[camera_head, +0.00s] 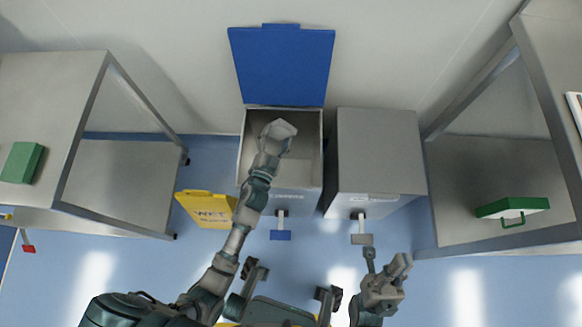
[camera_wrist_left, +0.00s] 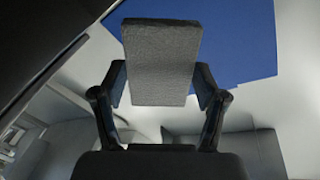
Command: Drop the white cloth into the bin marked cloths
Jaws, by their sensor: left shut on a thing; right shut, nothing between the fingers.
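The white cloth (camera_head: 281,129), a flat pale grey-white piece, is in my left gripper (camera_head: 272,143) above the open bin (camera_head: 244,150) with the raised blue lid (camera_head: 283,65). In the left wrist view the cloth (camera_wrist_left: 161,60) sits between the two fingers of my left gripper (camera_wrist_left: 160,100), which is shut on it. Small lettering on the bin's front is too small to read. My right gripper (camera_head: 400,268) is shut and empty, low in the head view, apart from the bins.
A closed grey bin (camera_head: 378,150) stands right of the open one. A blue pedal (camera_head: 281,235) and a grey pedal (camera_head: 362,239) stick out in front. A yellow wet-floor sign (camera_head: 207,210) stands left. Steel tables (camera_head: 60,85) flank both sides; a green case (camera_head: 512,208) is at right.

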